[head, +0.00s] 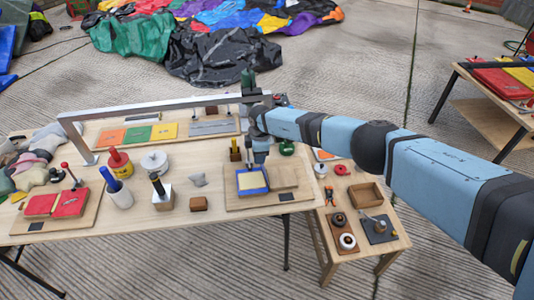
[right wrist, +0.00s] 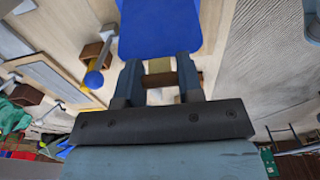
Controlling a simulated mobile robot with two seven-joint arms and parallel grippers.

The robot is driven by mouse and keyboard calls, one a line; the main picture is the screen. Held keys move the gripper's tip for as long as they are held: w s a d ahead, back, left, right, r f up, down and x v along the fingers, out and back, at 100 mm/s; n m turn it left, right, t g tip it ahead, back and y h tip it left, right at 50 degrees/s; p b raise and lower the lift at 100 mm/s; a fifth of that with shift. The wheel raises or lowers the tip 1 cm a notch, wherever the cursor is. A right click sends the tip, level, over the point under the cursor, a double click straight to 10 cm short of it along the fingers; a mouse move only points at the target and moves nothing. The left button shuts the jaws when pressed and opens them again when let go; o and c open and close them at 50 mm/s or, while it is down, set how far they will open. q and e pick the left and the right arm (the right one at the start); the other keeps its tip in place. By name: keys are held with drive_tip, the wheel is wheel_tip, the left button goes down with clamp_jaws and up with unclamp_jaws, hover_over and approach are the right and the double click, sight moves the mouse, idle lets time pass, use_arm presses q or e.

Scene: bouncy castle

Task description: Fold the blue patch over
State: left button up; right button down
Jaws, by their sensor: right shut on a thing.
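The blue patch (head: 253,192) lies on a wooden board (head: 284,198) near the front right of the long table. In the head view a cream area shows inside its blue border. My right gripper (head: 260,158) points down at the far edge of the patch. In the right wrist view the blue patch (right wrist: 160,30) spreads out just past the fingertips, and my right gripper (right wrist: 159,68) is shut on its edge. The exact grip line is hidden by the fingers. My left gripper is not in view.
A metal bar (head: 160,112) spans the table's back. A lower side table (head: 345,262) holds small parts.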

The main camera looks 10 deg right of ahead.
drive_tip(key=shift+a+f, duration=0.15)
drive_tip(key=shift+a, duration=0.7)
drive_tip(key=c, duration=0.8)
unclamp_jaws()
drive_tip(key=shift+o, duration=0.2)
wheel_tip(320, 180, up, 14)
drive_tip(key=shift+d+f, duration=0.15)
drive_tip(key=shift+d, duration=0.3)
